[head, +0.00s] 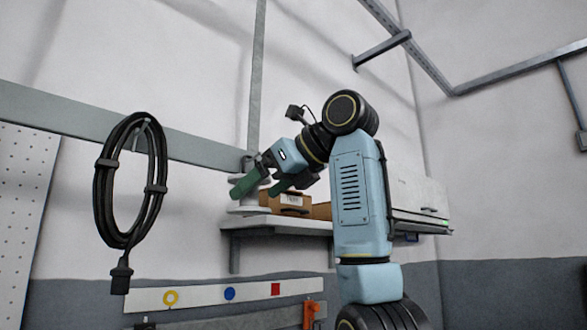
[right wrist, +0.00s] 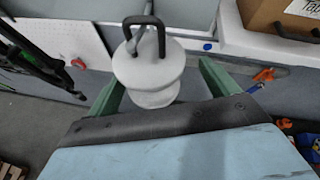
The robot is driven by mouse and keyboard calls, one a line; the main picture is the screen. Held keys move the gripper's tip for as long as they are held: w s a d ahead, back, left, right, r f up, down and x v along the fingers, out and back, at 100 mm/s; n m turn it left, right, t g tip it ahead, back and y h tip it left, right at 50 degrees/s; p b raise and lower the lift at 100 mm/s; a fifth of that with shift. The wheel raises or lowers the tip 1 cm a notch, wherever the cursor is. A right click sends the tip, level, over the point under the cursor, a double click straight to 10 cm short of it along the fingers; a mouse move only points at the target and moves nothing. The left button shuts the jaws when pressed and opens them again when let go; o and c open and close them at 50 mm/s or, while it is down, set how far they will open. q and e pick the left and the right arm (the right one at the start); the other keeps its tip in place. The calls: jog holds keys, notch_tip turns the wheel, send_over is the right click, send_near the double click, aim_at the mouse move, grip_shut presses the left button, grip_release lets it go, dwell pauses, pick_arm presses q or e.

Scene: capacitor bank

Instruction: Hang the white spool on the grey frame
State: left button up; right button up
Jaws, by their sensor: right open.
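The white spool (head: 243,210) stands at the left end of a wall shelf in the head view, partly hidden by my right gripper (head: 258,190). In the right wrist view the white spool (right wrist: 146,75) has round flanges and a dark loop handle on top. It lies between the two green fingers of my right gripper (right wrist: 160,88), which are open with a gap on each side. The grey frame seems to be the grey wall rail (head: 60,112) and upright post (head: 257,75); I cannot tell for certain. My left gripper is not in view.
A brown labelled box (head: 285,203) sits on the shelf (head: 285,226) just right of the spool. A coiled black cable (head: 103,200) hangs from the rail at left. A strip with coloured shapes (head: 200,296) runs below.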

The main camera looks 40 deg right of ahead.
jog(key=b+v, duration=0.5)
jog(key=v, duration=0.6)
jog(key=shift+s, duration=0.25)
jog(key=shift+r, duration=0.15)
